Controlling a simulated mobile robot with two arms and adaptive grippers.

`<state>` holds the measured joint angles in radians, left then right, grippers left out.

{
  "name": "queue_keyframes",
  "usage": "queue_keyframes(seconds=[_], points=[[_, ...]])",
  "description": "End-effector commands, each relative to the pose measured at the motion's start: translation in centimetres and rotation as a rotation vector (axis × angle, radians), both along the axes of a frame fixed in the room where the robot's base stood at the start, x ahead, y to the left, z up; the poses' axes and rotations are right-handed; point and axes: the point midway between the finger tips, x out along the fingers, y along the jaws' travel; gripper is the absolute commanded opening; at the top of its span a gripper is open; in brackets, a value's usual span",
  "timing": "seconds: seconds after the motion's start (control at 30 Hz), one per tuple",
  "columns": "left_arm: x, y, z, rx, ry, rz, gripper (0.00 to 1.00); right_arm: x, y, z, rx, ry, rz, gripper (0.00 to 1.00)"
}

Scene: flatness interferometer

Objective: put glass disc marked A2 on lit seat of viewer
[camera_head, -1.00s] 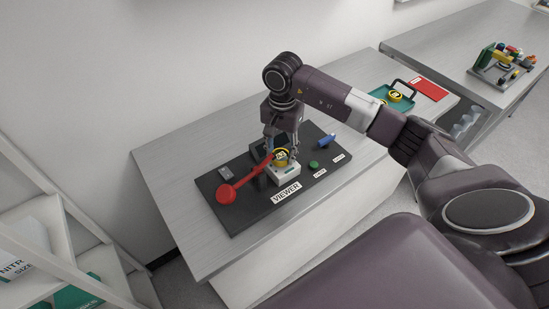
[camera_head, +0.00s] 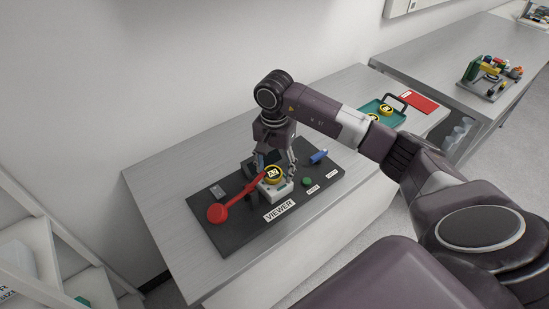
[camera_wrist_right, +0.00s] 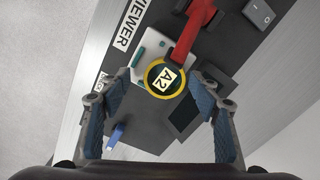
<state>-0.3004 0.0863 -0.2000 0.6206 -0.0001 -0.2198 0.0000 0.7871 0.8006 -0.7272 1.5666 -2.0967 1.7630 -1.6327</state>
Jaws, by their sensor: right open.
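In the right wrist view the disc (camera_wrist_right: 164,79) lies between my open fingers, with a gap on each side. My right gripper (camera_head: 276,172) is open around the disc from above. The viewer's red lever (camera_head: 232,205) reaches up to the disc's edge. I cannot see any light from the seat under the disc. My left gripper is not in view.
The viewer's black base (camera_head: 235,236) carries a blue part (camera_head: 319,157), a green button (camera_head: 308,181) and a grey switch (camera_head: 217,191). A teal tray (camera_head: 393,119) with yellow-rimmed discs and a red mat (camera_head: 418,102) lie at the back right. The table's left part is clear.

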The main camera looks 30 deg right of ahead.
Motion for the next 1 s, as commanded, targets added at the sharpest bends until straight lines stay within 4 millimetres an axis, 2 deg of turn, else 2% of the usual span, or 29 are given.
queue_keyframes(seconds=[0.17, 0.3, 0.5, 0.7, 1.0], points=[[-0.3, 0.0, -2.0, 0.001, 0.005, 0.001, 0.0, 0.2, -0.1, 3.0, -0.002, -0.008, 0.0, 0.57], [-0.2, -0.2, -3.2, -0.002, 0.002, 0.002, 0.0, 0.2, 0.0, 6.1, -0.001, -0.009, 0.001, 0.57], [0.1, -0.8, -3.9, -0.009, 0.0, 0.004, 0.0, 0.1, -0.1, 9.6, -0.001, -0.004, 0.001, 0.57], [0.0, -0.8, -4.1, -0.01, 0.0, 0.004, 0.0, 0.0, 0.0, 11.0, 0.001, -0.001, 0.0, 0.57], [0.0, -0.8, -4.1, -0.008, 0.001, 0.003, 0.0, 0.0, 0.0, 11.2, 0.001, -0.001, 0.0, 0.57]])
